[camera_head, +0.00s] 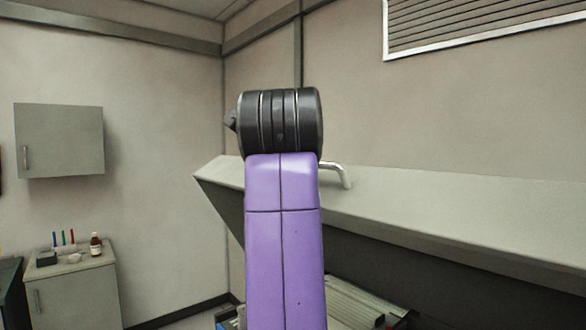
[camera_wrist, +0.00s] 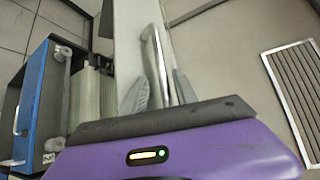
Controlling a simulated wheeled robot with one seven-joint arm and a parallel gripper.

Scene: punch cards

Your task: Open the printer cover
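The pale grey printer cover (camera_head: 440,207) runs across the right half of the head view. Its slanted left end stands above a dark space, with part of the machine below, so it looks raised. A bent metal handle (camera_head: 338,172) sticks up from it, partly hidden by my purple arm. The cover (camera_wrist: 128,40) also shows in the wrist view, with the handle (camera_wrist: 153,50) upright ahead of my palm. My gripper (camera_wrist: 162,80) has its grey fingers apart, one on each side of the handle. I cannot tell whether either finger touches it.
A blue-fronted unit (camera_wrist: 33,100) with a handle is at the left of the wrist view. A wall cabinet (camera_head: 60,140) and a low cabinet (camera_head: 80,290) holding a bottle (camera_head: 96,245) and several pens stand at left. A wall vent (camera_head: 480,22) is high at right.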

